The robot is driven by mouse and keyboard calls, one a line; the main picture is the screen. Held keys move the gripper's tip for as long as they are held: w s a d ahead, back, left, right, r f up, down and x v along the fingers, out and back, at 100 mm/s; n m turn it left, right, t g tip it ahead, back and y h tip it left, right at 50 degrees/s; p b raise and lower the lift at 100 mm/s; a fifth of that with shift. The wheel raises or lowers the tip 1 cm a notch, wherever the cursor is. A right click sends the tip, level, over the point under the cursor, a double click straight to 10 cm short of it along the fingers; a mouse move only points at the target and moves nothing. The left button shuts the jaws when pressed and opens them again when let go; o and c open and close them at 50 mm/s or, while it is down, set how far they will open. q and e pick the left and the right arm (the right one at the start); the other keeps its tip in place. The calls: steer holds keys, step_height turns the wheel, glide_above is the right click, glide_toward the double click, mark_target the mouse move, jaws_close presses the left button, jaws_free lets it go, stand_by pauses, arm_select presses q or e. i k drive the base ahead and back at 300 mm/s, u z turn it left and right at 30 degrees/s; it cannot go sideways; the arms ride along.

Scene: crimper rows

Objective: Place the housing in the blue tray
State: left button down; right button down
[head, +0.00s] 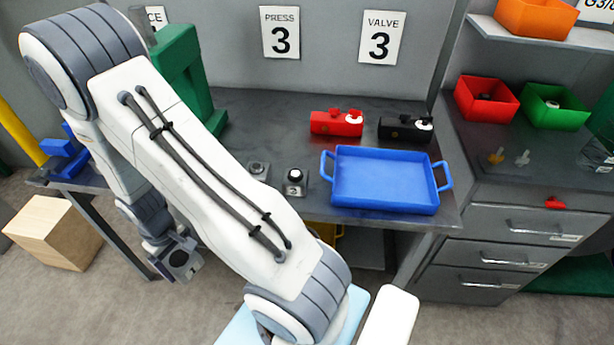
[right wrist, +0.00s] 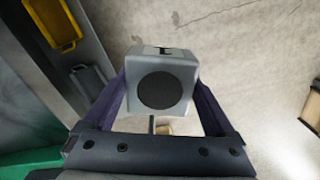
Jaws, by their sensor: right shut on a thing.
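The housing is a small grey block with a round dark face. In the right wrist view the housing (right wrist: 160,65) sits between the two fingers of my right gripper (right wrist: 160,100), which is shut on it. In the head view my right gripper (head: 178,258) hangs low at the left, in front of the bench and above the floor, with the housing (head: 182,262) in it. The blue tray (head: 385,207) lies empty on the bench at the right, well apart from the gripper. My left gripper is not in view.
A green press (head: 185,75) stands at the back left. A wooden box (head: 52,233) is on the floor.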

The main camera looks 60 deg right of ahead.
mark_target(381, 182)
steer(key=k, duration=0.5)
steer(key=u, duration=1.55)
steer(key=i, duration=1.05)
steer(key=z, duration=3.35)
steer(key=i, duration=1)
